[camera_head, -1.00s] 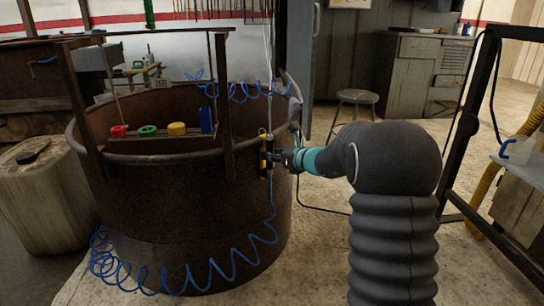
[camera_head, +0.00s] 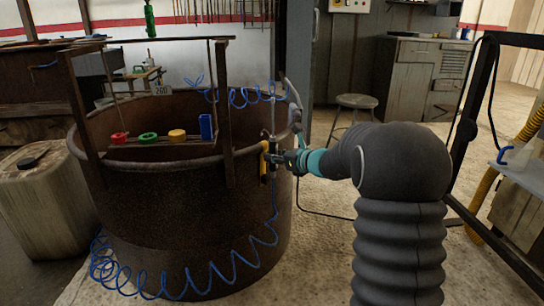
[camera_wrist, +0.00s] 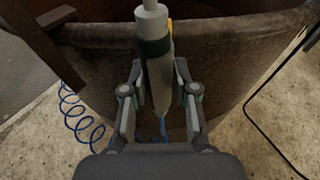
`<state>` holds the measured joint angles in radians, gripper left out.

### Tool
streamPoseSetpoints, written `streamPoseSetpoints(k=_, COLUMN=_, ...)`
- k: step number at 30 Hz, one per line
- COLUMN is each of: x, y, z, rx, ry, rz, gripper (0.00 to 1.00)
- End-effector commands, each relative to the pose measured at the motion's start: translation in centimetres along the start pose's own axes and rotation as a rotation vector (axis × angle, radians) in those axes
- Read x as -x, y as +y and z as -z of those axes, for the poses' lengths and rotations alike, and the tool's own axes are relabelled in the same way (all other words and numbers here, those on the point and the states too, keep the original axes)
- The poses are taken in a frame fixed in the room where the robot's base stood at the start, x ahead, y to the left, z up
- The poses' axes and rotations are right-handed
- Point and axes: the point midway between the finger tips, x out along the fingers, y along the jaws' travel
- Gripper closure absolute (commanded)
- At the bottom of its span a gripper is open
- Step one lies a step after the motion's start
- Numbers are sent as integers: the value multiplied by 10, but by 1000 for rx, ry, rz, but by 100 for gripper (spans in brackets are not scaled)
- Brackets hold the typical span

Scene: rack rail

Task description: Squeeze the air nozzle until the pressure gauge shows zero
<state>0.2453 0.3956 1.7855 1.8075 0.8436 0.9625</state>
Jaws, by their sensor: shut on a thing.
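The air nozzle (camera_head: 264,165), a slim upright tool with yellow and dark parts, stands at the near right rim of the rusty drum. In the wrist view, the nozzle (camera_wrist: 156,75) is a pale grey body with a dark band and a yellow part. My gripper (camera_head: 272,161) is shut on it; in the wrist view the fingers of my gripper (camera_wrist: 158,92) press on both sides. A blue coiled hose (camera_head: 240,255) hangs below the nozzle. A thin pale streak rises above it. A small plate (camera_head: 161,90) seems to read 200; I cannot make out a gauge dial.
The open rusty drum (camera_head: 180,205) stands ahead, with a shelf of coloured rings and blocks across it. A dirty jug (camera_head: 42,215) is left. A stool (camera_head: 357,103) and cabinet (camera_head: 408,80) stand behind. A dark metal frame (camera_head: 480,110) is right; floor between is clear.

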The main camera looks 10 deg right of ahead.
Motion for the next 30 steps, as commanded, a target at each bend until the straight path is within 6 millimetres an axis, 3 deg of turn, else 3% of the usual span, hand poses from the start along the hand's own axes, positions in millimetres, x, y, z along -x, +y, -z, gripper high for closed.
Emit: streamPoseSetpoints(k=30, x=64, y=0, z=15, rx=1, ry=-1, rz=0, gripper=100)
